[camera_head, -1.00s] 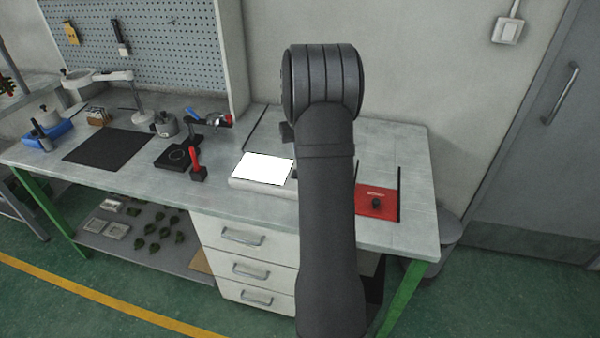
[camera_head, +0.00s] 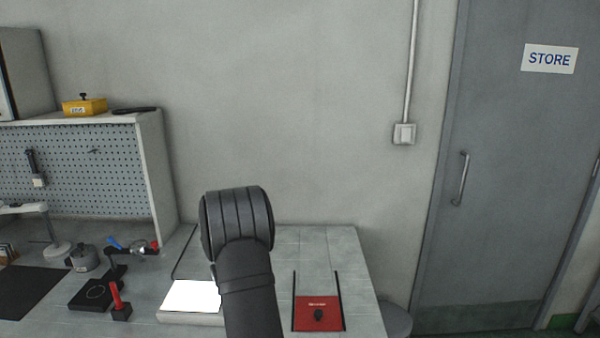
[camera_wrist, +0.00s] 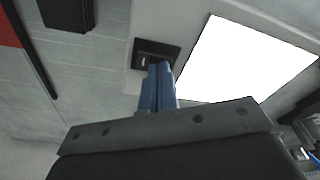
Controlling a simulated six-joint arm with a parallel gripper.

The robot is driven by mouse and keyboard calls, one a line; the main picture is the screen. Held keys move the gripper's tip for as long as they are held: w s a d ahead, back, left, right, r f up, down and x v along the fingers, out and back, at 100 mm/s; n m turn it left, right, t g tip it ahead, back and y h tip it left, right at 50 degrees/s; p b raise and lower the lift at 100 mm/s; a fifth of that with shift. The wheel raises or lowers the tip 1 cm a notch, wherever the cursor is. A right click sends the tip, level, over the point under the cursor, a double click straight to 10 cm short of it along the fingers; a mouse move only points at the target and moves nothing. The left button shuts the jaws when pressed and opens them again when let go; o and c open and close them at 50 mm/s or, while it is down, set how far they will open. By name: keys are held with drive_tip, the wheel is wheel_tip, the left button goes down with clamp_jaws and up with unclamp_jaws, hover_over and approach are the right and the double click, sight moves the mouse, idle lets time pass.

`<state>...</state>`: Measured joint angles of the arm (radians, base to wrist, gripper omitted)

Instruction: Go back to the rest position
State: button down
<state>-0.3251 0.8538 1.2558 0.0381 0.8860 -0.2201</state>
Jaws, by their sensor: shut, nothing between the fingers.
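My gripper (camera_wrist: 158,88) shows in the wrist view, its two blue fingers together with nothing between them. It is over the bench near a bright white panel (camera_wrist: 245,62) and a small black square piece (camera_wrist: 155,52) beside that panel. I cannot tell how high the fingers are above the bench. In the head view my dark arm rises in front of the bench and hides my gripper. The white panel (camera_head: 191,296) lies just left of the arm there.
A red plate with a black knob (camera_head: 318,314) lies between two dark rails on the right. A red-handled tool (camera_head: 117,302), a black block (camera_head: 92,294) and a dark mat (camera_head: 28,290) are on the left. A pegboard (camera_head: 80,170) stands behind; a door (camera_head: 510,200) is at right.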

idle(0.4)
wheel_tip(320, 180, up, 6)
drive_tip(key=shift+r, duration=0.2)
drive_tip(key=shift+s+f, duration=0.1)
drive_tip(key=shift+f, duration=0.1)
wheel_tip(320, 180, down, 6)
drive_tip(key=shift+r, duration=0.2)
drive_tip(key=d+r+n+y, duration=0.1)
drive_tip(key=d+r, duration=0.3)
drive_tip(key=r, duration=0.7)
drive_tip(key=shift+s+d+r, duration=0.3)
drive_tip(key=shift+r, duration=0.05)
drive_tip(key=s+a+m, duration=0.1)
drive_tip(key=m, duration=0.1)
drive_tip(key=a+r+m+t+h, duration=0.1)
drive_tip(key=m, duration=0.1)
drive_tip(key=s+a+m+h, duration=0.1)
drive_tip(key=m, duration=0.2)
drive_tip(key=shift+s+a+r+t, duration=0.2)
drive_tip(key=shift+s+r+t, duration=0.15)
drive_tip(key=shift+t, duration=0.05)
